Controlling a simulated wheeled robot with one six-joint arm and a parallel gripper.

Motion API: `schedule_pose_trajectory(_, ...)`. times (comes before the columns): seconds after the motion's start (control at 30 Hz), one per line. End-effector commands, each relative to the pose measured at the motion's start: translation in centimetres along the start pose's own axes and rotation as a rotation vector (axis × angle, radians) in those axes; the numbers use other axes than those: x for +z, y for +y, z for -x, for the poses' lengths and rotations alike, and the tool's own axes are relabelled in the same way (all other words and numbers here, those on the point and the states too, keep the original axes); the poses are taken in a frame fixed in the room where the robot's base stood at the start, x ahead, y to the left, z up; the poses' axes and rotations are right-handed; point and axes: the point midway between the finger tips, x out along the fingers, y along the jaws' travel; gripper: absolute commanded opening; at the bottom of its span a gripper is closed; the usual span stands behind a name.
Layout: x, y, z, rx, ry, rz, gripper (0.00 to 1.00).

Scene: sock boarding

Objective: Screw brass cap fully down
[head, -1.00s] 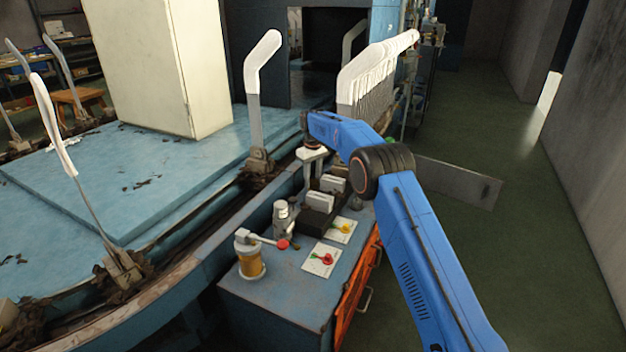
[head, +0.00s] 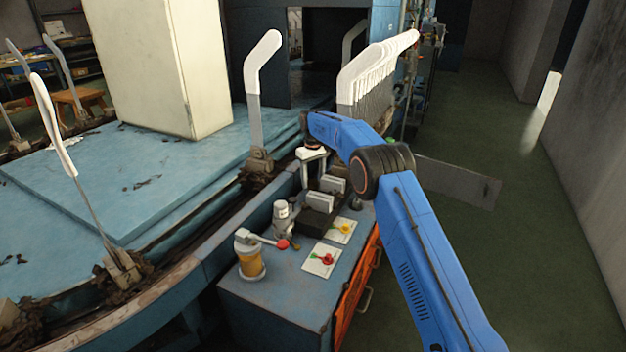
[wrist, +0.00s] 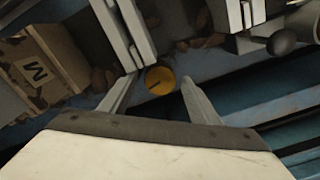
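The brass cap (wrist: 160,80) shows in the wrist view as a small round yellow disc with a dark line on its face. It lies between the tips of my two gripper fingers. My gripper (wrist: 159,78) is open, with a gap visible on either side of the cap. I cannot tell how far below the fingertips the cap is. In the head view my gripper (head: 313,176) points down over the far part of the cabinet top, and I cannot make out the cap there.
Grey upright plates (head: 319,202) in a dark holder stand near the gripper; plates (wrist: 127,32) also show close to the left finger in the wrist view. The cabinet (head: 285,287) also bears an amber jar (head: 251,264) and two cards (head: 320,261).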

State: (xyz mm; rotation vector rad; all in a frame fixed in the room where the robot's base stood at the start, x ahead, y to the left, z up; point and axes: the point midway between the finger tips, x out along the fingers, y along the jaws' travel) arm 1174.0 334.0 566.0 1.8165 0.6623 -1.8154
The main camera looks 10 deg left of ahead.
Motion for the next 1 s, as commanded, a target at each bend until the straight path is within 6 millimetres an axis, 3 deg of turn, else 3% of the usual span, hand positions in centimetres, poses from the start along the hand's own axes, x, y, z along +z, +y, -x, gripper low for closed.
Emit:
schedule_pose_trajectory(0.27,0.0,0.0,1.1,0.000,0.001,0.000,0.56)
schedule_pose_trajectory(1.0,-0.1,0.0,14.4,0.001,0.002,0.000,0.56)
